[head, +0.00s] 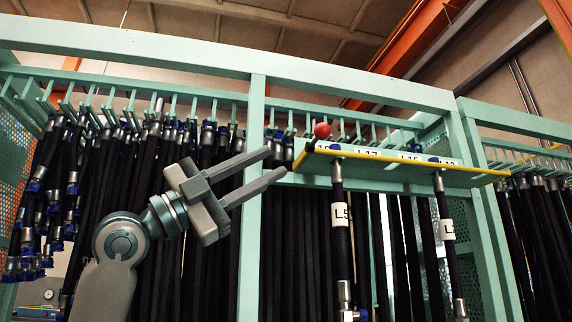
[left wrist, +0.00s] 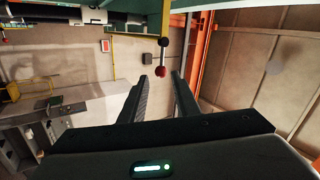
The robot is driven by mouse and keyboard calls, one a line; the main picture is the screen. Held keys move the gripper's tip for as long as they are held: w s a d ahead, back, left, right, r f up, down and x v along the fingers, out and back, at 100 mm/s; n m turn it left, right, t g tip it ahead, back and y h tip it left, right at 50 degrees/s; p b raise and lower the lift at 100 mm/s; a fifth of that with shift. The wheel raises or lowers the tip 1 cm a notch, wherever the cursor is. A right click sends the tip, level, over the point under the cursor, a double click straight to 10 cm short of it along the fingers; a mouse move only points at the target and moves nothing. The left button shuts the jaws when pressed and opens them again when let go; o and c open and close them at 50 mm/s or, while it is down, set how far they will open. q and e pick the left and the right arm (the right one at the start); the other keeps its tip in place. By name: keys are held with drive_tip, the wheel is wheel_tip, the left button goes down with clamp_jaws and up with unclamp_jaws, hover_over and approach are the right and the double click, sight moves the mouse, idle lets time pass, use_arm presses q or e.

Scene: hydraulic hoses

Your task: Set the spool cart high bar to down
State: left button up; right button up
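The high bar (head: 400,159) is a yellow strip along the front edge of a green shelf, with a red ball knob (head: 322,131) at its left end. My left gripper (head: 277,161) is left of the knob, its two fingers apart and pointing toward it. In the left wrist view, the red knob (left wrist: 160,71) shows ahead between the open fingertips (left wrist: 160,79), with a short rod and a dark end above it. I cannot tell that the fingers touch it. My right gripper is in neither view.
Black hoses (head: 215,220) hang in rows from the green rack. A green upright post (head: 250,200) stands close behind my left gripper. Labelled hoses (head: 339,230) hang under the shelf. A grey cabinet (left wrist: 85,130) shows lower left in the left wrist view.

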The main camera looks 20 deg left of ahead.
use_arm(q)
drive_tip(key=shift+b+v, duration=0.45)
drive_tip(key=shift+v, duration=1.8)
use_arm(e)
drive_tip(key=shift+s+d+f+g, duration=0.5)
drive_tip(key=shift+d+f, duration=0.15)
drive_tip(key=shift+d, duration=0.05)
